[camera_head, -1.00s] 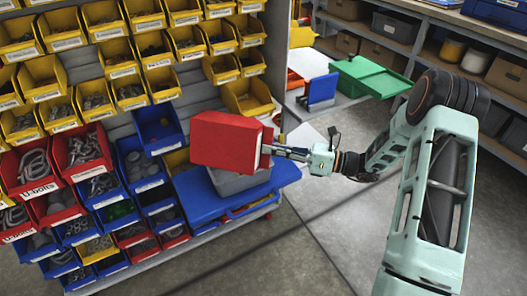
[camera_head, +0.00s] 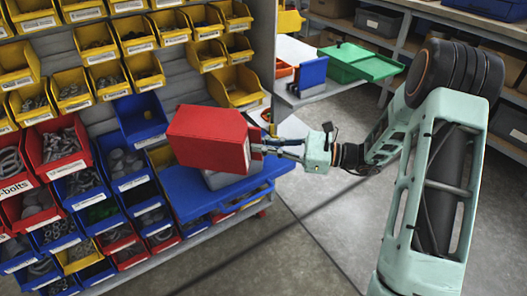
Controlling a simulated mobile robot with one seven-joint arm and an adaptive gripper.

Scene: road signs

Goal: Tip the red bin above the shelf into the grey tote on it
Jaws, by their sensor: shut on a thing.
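The red bin (camera_head: 207,138) is in the middle of the head view, tilted, with its closed side toward me; its inside is hidden. My gripper (camera_head: 256,150) is shut on the right end of the red bin and holds it above the blue shelf (camera_head: 195,195). The grey tote (camera_head: 222,178) sits on the blue shelf below the bin. Only a low part of the tote shows, as the bin covers most of it. I cannot tell whether bin and tote touch.
A rack of yellow, red and blue bins (camera_head: 115,55) with small parts stands at the left and behind the shelf. A green container (camera_head: 355,62) and a blue bin (camera_head: 308,75) stand on a table at the back. Bare floor (camera_head: 300,240) lies in front.

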